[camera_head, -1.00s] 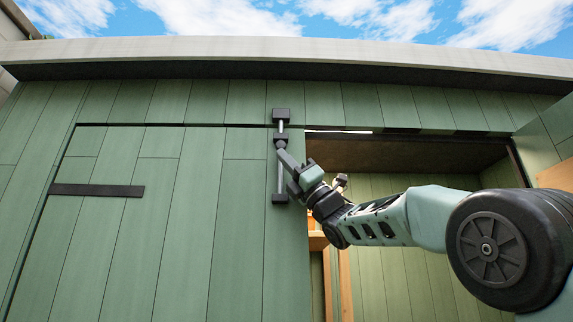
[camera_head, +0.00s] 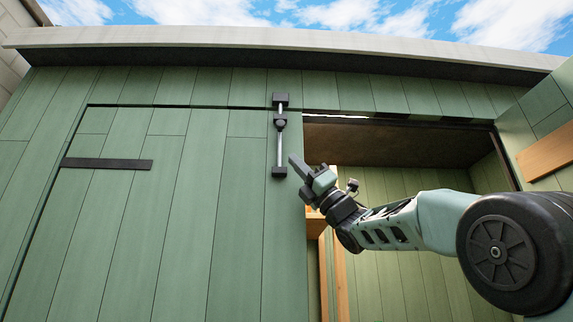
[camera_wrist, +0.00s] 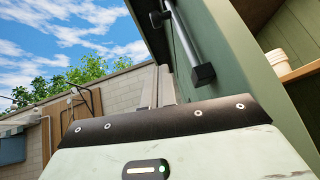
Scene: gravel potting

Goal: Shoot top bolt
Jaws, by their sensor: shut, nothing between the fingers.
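The top bolt (camera_head: 280,147) is a vertical silver rod in black brackets near the free edge of the closed green door (camera_head: 238,210). A dark round knob (camera_head: 280,124) sits high on the rod, close to the upper bracket. The rod's upper end reaches the black keeper (camera_head: 280,99) on the frame above the door. The bolt's lower bracket (camera_head: 279,172) also shows in the wrist view (camera_wrist: 203,74). My gripper (camera_head: 294,160) is shut and empty, just right of the rod and apart from it. Its fingers show in the wrist view (camera_wrist: 160,88).
The right doorway stands open, showing a wooden shelf (camera_wrist: 300,72) with a white pot (camera_wrist: 278,62). The other door (camera_head: 545,135) is swung open at far right. The roof edge (camera_head: 290,40) overhangs above. A black strap hinge (camera_head: 107,163) is on the closed door.

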